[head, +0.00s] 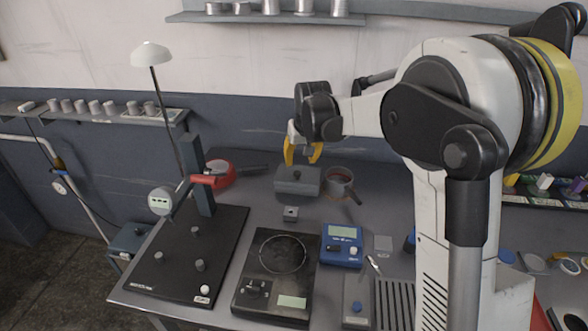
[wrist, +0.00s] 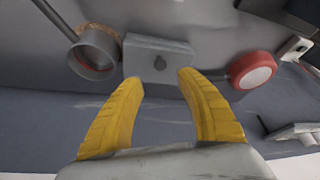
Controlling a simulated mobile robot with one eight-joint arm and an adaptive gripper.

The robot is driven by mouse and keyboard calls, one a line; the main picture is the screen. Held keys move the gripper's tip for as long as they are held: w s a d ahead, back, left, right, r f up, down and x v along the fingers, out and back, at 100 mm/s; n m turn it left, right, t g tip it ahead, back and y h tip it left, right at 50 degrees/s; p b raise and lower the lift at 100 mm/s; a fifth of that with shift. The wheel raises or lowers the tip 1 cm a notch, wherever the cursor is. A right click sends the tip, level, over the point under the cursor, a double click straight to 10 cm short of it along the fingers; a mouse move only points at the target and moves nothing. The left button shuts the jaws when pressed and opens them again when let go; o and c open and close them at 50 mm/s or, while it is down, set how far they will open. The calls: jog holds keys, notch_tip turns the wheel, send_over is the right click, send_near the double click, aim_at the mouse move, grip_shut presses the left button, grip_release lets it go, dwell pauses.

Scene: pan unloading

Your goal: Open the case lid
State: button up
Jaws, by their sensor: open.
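The grey case (head: 298,187) stands near the back of the workbench. Its lid looks shut, with a small dark knob (wrist: 160,62) on top. The case also shows in the wrist view (wrist: 137,62), beyond my fingertips. My gripper (head: 302,161) is above the case, near the back wall. Its two yellow fingers are spread apart with nothing between them, as the wrist view (wrist: 160,80) shows. The fingers look clear of the case and knob.
A red pan (head: 222,174) lies left of the case, and a grey pot (head: 340,184) stands close on its right. A black stand with a dial gauge (head: 160,201) is at the left. A blue meter (head: 341,246) and a black scale (head: 276,290) are in front.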

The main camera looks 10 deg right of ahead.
aim_at(297, 172)
jog(key=b+x, duration=0.2)
jog(key=x, duration=0.6)
jog(key=shift+f, duration=0.1)
grip_shut()
